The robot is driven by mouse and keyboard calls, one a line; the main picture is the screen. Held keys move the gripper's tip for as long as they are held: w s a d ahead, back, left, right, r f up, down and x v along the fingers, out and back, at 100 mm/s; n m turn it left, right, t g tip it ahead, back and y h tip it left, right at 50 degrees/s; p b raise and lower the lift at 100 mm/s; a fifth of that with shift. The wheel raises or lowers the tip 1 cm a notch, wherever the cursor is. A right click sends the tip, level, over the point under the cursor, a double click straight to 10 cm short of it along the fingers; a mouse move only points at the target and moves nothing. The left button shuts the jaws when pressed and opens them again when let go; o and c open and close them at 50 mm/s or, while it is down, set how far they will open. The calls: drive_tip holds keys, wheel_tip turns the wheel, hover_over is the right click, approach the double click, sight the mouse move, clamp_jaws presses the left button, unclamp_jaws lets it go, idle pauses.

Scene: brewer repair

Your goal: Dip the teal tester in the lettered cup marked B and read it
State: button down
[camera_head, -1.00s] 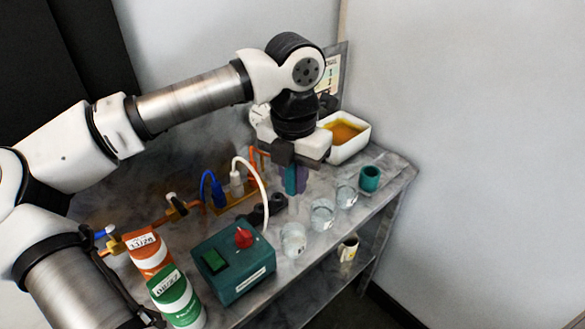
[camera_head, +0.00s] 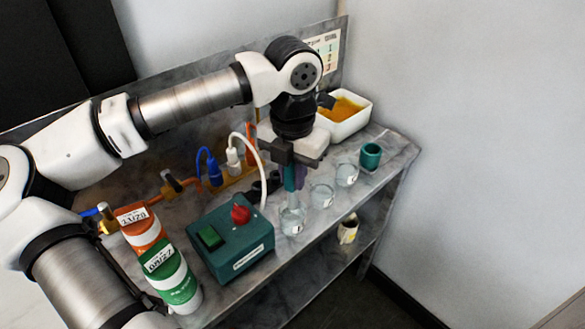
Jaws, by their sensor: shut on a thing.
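My gripper (camera_head: 289,160) points down and is shut on the teal tester (camera_head: 289,178), which hangs upright below the jaws. The tester is over the nearest clear glass cup (camera_head: 292,222). Its pale lower end shows at the cup's mouth and seems to reach inside; I cannot tell whether it touches liquid. A second glass cup (camera_head: 321,197) and a third glass cup (camera_head: 346,176) stand in a row behind it to the right. The cups carry small white labels, but their letters are too small to read with certainty. No reading on the tester is legible.
A teal holder (camera_head: 371,156) stands beyond the cups. A white tub (camera_head: 344,121) of orange-brown contents is behind. A green box with a red knob (camera_head: 232,239) stands left of the nearest cup, near a striped canister (camera_head: 163,262). A mug (camera_head: 348,229) is on the lower shelf.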

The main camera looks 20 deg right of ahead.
sight(293, 191)
drive_tip(key=shift+f+b, duration=2.1)
drive_tip(key=shift+f, duration=0.4)
drive_tip(key=shift+b, duration=0.3)
drive_tip(key=shift+r, duration=0.15)
drive_tip(key=shift+r+p, duration=2.45)
drive_tip(key=shift+r, duration=1.7)
